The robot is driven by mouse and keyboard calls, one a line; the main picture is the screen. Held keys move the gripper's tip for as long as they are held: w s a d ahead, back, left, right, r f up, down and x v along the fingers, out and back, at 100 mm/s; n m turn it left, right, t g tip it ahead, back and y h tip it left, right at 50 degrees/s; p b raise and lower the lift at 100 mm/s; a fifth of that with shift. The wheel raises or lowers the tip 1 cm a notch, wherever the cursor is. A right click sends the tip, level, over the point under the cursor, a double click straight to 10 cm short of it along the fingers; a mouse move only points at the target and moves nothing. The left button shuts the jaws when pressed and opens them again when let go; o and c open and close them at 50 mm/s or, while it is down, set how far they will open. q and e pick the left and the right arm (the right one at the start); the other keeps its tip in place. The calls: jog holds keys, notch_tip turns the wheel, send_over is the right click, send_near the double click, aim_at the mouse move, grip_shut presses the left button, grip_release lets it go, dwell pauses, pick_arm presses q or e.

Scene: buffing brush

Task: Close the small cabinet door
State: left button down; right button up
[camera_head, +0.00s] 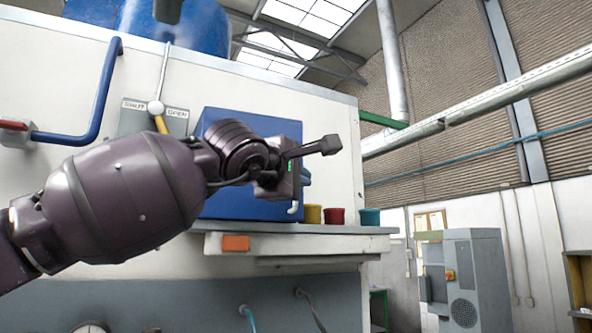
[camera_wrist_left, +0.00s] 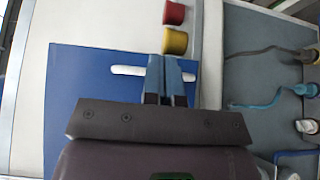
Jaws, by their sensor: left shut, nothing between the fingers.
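The small blue cabinet (camera_head: 222,125) stands on a ledge of the white machine, largely hidden behind my left arm in the head view. In the left wrist view its flat blue front (camera_wrist_left: 85,100) shows with a white bar handle (camera_wrist_left: 127,70). My left gripper (camera_head: 306,178) is in front of the cabinet's right part. In the left wrist view the left gripper's blue fingers (camera_wrist_left: 171,60) are shut and empty, overlapping the middle of the handle. Whether they touch it, and whether the door is fully flush, I cannot tell. My right gripper is not in view.
A yellow cup (camera_head: 312,214), a red cup (camera_head: 334,216) and a teal cup (camera_head: 370,217) stand on the ledge (camera_head: 350,230) right of the cabinet. A blue pipe (camera_head: 100,98) and a lever (camera_head: 156,106) are on the wall at left. Free air lies to the right.

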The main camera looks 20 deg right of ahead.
pick_arm(q)
jog(key=w, duration=0.1)
jog(key=w+d+p, duration=0.1)
jog(key=w, duration=0.1)
jog(key=shift+w+d+r, duration=0.1)
jog(key=shift+w, duration=0.2)
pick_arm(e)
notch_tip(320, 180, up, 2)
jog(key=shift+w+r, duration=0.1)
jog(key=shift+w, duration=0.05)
pick_arm(q)
jog(key=shift+w, duration=0.1)
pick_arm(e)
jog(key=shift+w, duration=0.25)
